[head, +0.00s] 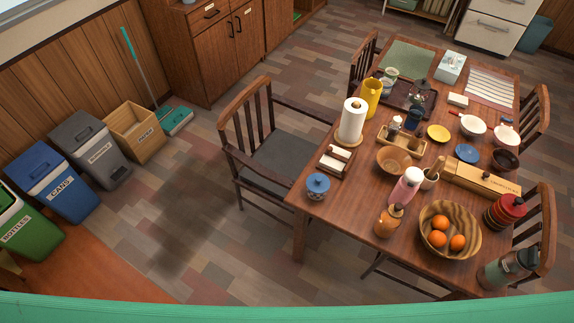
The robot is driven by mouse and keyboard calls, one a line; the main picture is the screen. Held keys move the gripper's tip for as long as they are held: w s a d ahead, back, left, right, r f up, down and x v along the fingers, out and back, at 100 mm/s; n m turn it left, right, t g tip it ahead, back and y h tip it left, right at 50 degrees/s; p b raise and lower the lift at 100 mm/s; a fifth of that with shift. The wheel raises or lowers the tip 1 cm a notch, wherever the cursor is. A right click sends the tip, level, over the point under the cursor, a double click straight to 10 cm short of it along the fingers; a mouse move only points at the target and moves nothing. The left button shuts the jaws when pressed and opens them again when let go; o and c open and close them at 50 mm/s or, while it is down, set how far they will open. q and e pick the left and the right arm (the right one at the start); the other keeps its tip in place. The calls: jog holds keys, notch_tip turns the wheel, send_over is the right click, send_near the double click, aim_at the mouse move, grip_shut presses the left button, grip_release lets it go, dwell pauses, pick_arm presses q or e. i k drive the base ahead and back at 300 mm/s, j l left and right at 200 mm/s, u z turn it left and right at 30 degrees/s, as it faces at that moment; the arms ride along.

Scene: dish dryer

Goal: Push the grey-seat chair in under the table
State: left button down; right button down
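The grey-seat chair (287,158) stands at the left long side of the wooden table (316,208). It has a dark wooden frame, a slatted back (247,122) and armrests. Its back is toward the left, away from the table, and it sits at an angle. The right part of its seat and its right-hand legs are partly hidden by the table edge. A gap of floor lies between the chair's back and the bins. Neither of my grippers shows in the head view.
The floor (190,215) left of the chair is clear. Another chair (363,62) stands behind. A paper towel roll (352,120) and a blue-lidded jar (318,186) stand near the table edge.

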aim_at(271, 169)
jog(key=i+j+z, duration=0.1)
jog(key=z, duration=0.35)
jog(key=j+z, duration=0.2)
jog(key=z, duration=0.25)
jog(key=i+j+z, duration=0.1)
jog(key=z, duration=0.35)
jog(key=j+z, duration=0.55)
jog(key=j, duration=0.25)
jog(key=k+j+z, duration=0.15)
jog(key=j, duration=0.25)
jog(key=j+z, duration=0.2)
jog(key=j, duration=0.25)
jog(key=k+j+z, duration=0.15)
jog(key=j, duration=0.2)
jog(key=k+j+z, duration=0.15)
jog(key=j, duration=0.2)
jog(key=k+j+z, duration=0.15)
jog(key=j, duration=0.25)
